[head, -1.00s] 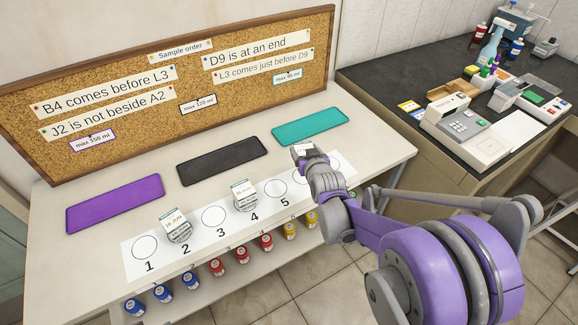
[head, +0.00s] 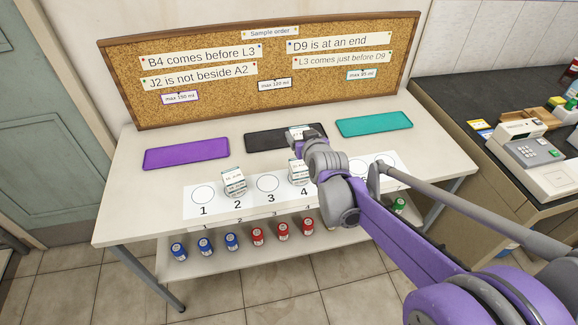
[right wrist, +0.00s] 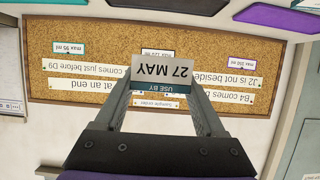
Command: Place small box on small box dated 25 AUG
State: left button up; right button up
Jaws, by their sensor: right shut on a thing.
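My right gripper (head: 310,140) is shut on a small white box (head: 297,132), held above the bench near the black mat. In the right wrist view this held box (right wrist: 163,73) sits between the fingers and reads "27 MAY" and "USE BY", upside down. A small white box (head: 297,172) stands at spot 4, partly hidden by my right gripper and below the held one; its date is not readable. Another small white box (head: 234,181) stands at spot 2; its date is too small to read surely. My left gripper is not in view.
A numbered white strip (head: 220,210) lies along the bench front. Purple (head: 186,153), black (head: 262,142) and teal (head: 374,124) mats lie behind it. A cork board (head: 200,105) stands at the back. Several capped bottles (head: 257,236) stand on the shelf below.

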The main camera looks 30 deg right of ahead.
send_over(300, 165)
notch_tip(300, 165, down, 6)
jog(key=shift+r+b, duration=0.2)
jog(key=shift+b, duration=0.2)
jog(key=shift+s+f+b, duration=0.1)
jog(key=shift+f+b, duration=0.2)
jog(key=shift+f, duration=1.6)
